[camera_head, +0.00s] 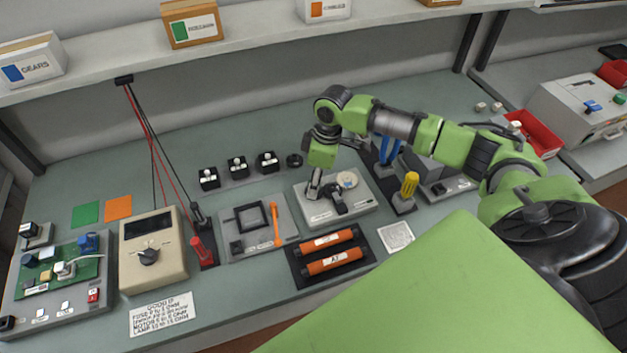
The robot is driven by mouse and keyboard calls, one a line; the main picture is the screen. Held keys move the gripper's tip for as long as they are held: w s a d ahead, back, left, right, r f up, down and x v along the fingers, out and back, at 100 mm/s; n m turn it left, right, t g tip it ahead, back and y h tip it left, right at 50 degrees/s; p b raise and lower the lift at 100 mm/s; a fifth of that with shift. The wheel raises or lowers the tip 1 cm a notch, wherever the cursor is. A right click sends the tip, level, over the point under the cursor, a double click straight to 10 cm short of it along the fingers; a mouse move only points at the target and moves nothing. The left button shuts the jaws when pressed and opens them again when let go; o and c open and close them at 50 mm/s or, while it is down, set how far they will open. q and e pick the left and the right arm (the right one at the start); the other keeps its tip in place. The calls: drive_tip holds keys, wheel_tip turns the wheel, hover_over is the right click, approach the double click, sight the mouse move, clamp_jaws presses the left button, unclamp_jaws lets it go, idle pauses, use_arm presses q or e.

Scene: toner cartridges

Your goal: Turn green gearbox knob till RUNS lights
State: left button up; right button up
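No RUNS label or lit lamp is readable there. My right gripper (325,192) points down over a light grey fixture plate (312,213) at the middle of the bench, far to the left of the green knob. Its fingers blend with dark parts on the plate, so their opening is unclear. A pale round part (347,180) sits beside it. My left gripper is out of view.
A red bin (540,135) stands left of the grey box. A yellow-handled tool (408,188) stands upright right of the plate. Orange cylinders (331,262) lie in a black tray in front. A beige meter (152,265) and green circuit board are left. A shelf overhangs the back.

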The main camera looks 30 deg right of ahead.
drive_tip(key=c, duration=0.9)
drive_tip(key=shift+r+m+p, duration=0.15)
drive_tip(key=shift+m+p, duration=0.15)
drive_tip(key=shift+p, duration=0.35)
drive_tip(key=shift+m+p, duration=1.3)
drive_tip(key=shift+p, duration=0.35)
drive_tip(key=shift+a+m+t+h+p, duration=0.1)
drive_tip(key=shift+m+t+h+p, duration=0.25)
drive_tip(key=shift+m+p, duration=1.45)
